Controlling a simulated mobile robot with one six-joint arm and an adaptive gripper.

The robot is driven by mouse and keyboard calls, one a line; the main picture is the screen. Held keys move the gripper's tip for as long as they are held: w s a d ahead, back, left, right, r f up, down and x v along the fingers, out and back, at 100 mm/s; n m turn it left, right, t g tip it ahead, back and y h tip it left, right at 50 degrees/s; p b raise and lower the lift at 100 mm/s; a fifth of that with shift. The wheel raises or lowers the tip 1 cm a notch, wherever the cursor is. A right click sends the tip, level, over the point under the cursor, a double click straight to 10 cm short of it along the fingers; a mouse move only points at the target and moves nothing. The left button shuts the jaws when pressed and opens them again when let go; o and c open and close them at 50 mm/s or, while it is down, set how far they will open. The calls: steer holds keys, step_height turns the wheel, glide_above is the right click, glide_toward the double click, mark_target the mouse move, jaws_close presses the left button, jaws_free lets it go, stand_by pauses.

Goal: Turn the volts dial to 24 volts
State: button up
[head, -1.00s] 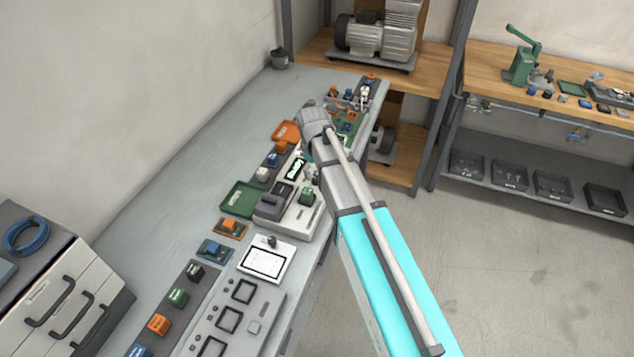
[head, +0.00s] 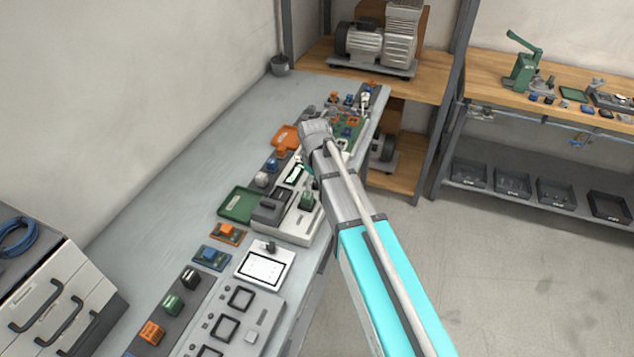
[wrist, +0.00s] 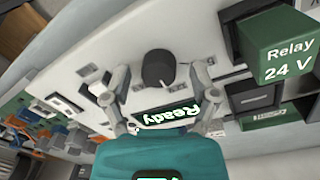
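In the wrist view a round black dial knob (wrist: 158,68) stands on a white panel, above a small screen (wrist: 166,115) reading "Ready". I take it for the volts dial; its scale marks are too small to read. My gripper (wrist: 160,76) is open, with one grey finger on each side of the knob and a gap showing on both sides. A green block (wrist: 278,45) marked "Relay 24 V" stands to the right. In the head view my arm hides the knob and most of my gripper; the white-panelled device (head: 292,232) shows beside it.
A grey workbench (head: 165,165) carries an orange tray (head: 285,138), a green tray (head: 241,205), a white tablet (head: 264,266) and several small coloured blocks. A compressor (head: 380,48) sits on the shelf behind. The bench's left part is clear.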

steer(key=c, duration=0.9)
steer(key=shift+d, duration=0.1)
jaws_close()
steer(key=shift+m, duration=0.4)
steer(key=m, duration=1.1)
steer(key=shift+g, duration=0.3)
